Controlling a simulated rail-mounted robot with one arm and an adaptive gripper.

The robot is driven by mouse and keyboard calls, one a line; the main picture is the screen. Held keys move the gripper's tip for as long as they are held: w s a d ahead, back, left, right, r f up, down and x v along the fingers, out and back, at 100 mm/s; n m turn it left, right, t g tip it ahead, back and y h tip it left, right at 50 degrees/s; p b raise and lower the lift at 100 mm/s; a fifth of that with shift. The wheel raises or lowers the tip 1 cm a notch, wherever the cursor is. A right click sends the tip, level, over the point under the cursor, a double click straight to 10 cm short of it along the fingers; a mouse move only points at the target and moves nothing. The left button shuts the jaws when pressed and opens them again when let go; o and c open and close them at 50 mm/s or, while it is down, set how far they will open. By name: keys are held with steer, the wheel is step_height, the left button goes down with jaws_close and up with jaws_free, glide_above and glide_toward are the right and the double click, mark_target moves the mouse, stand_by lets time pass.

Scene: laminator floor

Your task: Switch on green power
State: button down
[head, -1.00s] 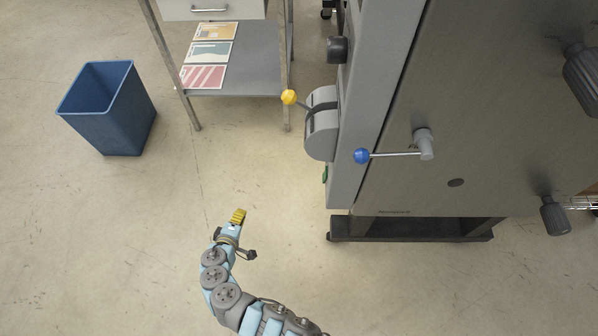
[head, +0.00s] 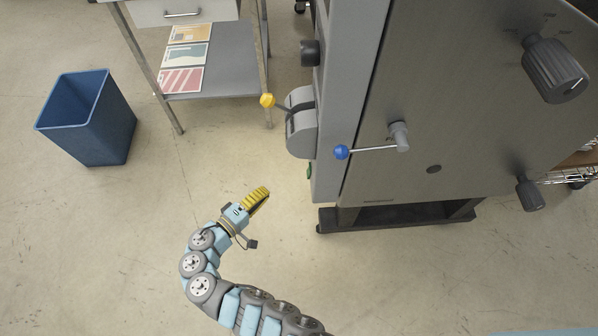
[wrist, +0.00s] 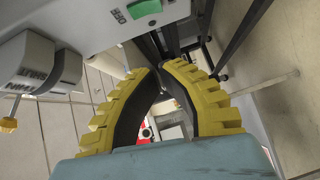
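The green power switch (head: 309,170) shows as a small green strip on the left side of the grey machine, below the lever housing. In the wrist view the green switch (wrist: 146,9) is a rocker at the top edge, partly cut off, on a light grey panel with small markings beside it. My gripper (head: 264,192) has yellow ribbed fingers. It is left of and lower than the switch in the head view, apart from it. In the wrist view the gripper's fingers (wrist: 161,70) curve together at the tips, with an empty gap behind them.
A yellow-knobbed lever (head: 268,101) sticks out left above the switch. A blue-knobbed lever (head: 342,152) is on the machine's front. A blue bin (head: 90,130) and a metal cart (head: 222,75) stand at the left. The floor around my gripper is clear.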

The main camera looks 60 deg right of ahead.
mark_target(309, 171)
steer(key=s+b+x, duration=0.2)
steer(key=x, duration=1)
steer(key=shift+s+f+b, duration=0.2)
steer(key=shift+s+b, duration=0.15)
steer(key=shift+s, duration=0.15)
